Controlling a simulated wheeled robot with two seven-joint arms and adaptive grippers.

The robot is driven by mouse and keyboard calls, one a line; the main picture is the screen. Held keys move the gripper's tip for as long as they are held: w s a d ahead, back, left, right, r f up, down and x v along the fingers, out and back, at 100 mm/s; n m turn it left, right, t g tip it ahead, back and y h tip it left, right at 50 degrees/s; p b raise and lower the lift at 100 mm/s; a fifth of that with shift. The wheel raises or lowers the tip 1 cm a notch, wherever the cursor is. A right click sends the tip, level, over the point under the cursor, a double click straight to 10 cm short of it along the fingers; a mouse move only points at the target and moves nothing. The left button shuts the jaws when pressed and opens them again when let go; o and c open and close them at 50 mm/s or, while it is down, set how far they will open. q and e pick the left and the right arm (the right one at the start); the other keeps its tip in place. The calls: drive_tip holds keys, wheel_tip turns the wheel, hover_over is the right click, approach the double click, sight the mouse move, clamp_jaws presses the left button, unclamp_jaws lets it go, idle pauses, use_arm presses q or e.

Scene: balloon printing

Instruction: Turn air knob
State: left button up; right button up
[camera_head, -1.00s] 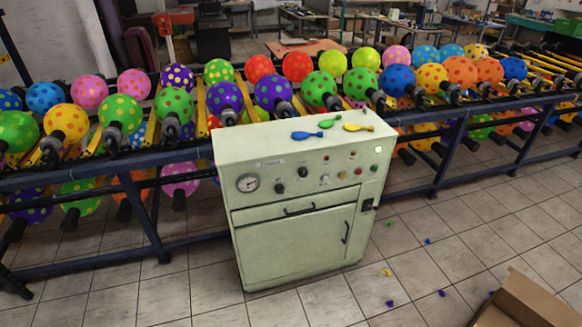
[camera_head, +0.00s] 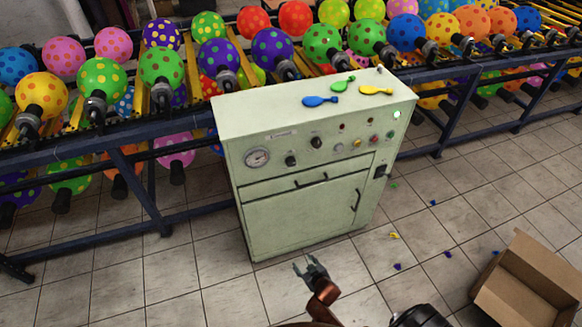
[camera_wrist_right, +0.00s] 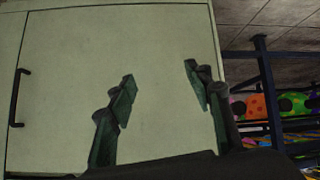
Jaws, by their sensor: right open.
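The control cabinet (camera_head: 300,215) is pale green and stands on the tiled floor in the middle of the head view. Its sloped panel carries a round gauge (camera_head: 257,157), two black knobs, a left one (camera_head: 290,161) and an upper one (camera_head: 316,142), and several small coloured buttons. I cannot read which knob is the air knob. My right gripper (camera_head: 310,268) is open and empty, low in front of the cabinet's door and well below the panel. The right wrist view shows its spread fingers (camera_wrist_right: 160,88) against the cabinet's face (camera_wrist_right: 90,50). My left gripper is not in view.
Blue, green and yellow flat balloons (camera_head: 320,101) lie on the cabinet top. A dark blue rack (camera_head: 140,190) of dotted balloons runs behind the cabinet. An open cardboard box (camera_head: 530,285) stands at the lower right. Small coloured scraps lie on the floor.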

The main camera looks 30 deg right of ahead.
drive_tip(key=w+d+r+t+h, duration=0.1)
drive_tip(key=w+r+t, duration=0.1)
drive_tip(key=w+r, duration=0.5)
drive_tip(key=w+d+r+t+h, duration=0.15)
drive_tip(key=w+r, duration=0.25)
drive_tip(key=r, duration=0.7)
drive_tip(key=m+t+h, duration=0.1)
drive_tip(key=m+t, duration=0.1)
drive_tip(key=t, duration=0.2)
approach(291, 164)
drive_tip(key=w, duration=0.1)
drive_tip(key=b+x, duration=0.2)
drive_tip(key=x, duration=0.4)
drive_tip(key=shift+w+d+f, duration=0.1)
drive_tip(key=shift+w+d, duration=0.05)
drive_tip(key=shift+d, duration=0.1)
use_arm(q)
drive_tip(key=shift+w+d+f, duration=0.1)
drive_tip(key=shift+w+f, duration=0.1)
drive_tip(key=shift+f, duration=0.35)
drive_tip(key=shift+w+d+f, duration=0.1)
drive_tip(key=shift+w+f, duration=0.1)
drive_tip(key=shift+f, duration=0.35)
use_arm(e)
drive_tip(key=shift+x, duration=0.75)
drive_tip(key=shift+c, duration=0.3)
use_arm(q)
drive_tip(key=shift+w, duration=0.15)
use_arm(e)
drive_tip(key=c, duration=1.1)
